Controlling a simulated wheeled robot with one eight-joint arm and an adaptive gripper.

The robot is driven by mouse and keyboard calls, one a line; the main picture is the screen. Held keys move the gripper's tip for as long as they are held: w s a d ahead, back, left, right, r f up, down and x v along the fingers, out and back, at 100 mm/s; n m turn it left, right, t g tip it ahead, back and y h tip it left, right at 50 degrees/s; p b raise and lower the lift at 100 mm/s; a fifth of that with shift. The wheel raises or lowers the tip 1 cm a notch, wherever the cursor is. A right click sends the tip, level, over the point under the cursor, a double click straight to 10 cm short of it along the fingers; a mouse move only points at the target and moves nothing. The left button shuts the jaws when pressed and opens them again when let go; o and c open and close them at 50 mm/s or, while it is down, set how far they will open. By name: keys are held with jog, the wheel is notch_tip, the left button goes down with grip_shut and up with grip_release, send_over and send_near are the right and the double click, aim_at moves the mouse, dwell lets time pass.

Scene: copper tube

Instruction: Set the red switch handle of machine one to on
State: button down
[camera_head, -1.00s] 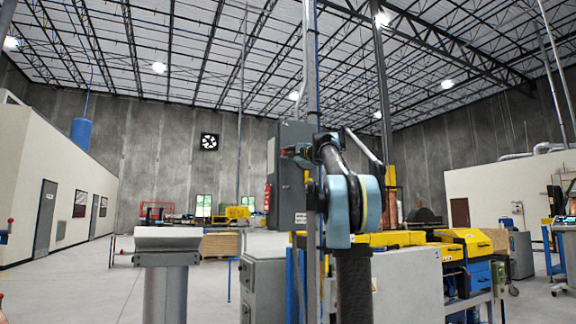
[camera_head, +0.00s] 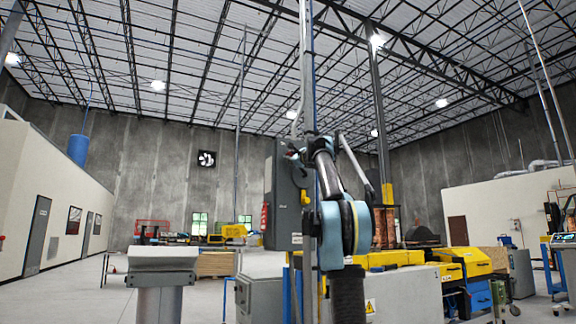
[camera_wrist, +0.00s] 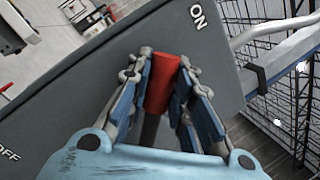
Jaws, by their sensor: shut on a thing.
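The red switch handle (camera_wrist: 161,85) stands between the two fingers of my gripper (camera_wrist: 160,70) in the wrist view. The fingers are shut on it, one on each side. The handle is on a dark grey switch box (camera_wrist: 60,125), near the white ON label (camera_wrist: 199,17). The OFF label (camera_wrist: 9,155) is at the lower left, farther from the handle. The handle's lower part is partly hidden by my gripper. In the head view my gripper (camera_head: 299,151) is small, at the upper part of the grey cabinet (camera_head: 283,205); the handle is not clear there.
A metal post (camera_head: 308,80) rises beside the cabinet. A grey stand (camera_head: 162,262) is at the left front. Yellow and blue machinery (camera_head: 462,265) is at the right. Open floor (camera_head: 60,300) shows at the left. In the wrist view, a grey pipe (camera_wrist: 275,30) runs beside the box.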

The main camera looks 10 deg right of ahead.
jog(key=shift+w+d+r+m, duration=0.1)
jog(key=shift+d+m, duration=0.15)
jog(key=shift+m, duration=0.05)
jog(key=c, duration=1.4)
grip_release()
jog(key=shift+d, duration=0.1)
jog(key=shift+s, duration=0.5)
jog(key=shift+v, duration=5.45)
jog(key=shift+d, duration=0.1)
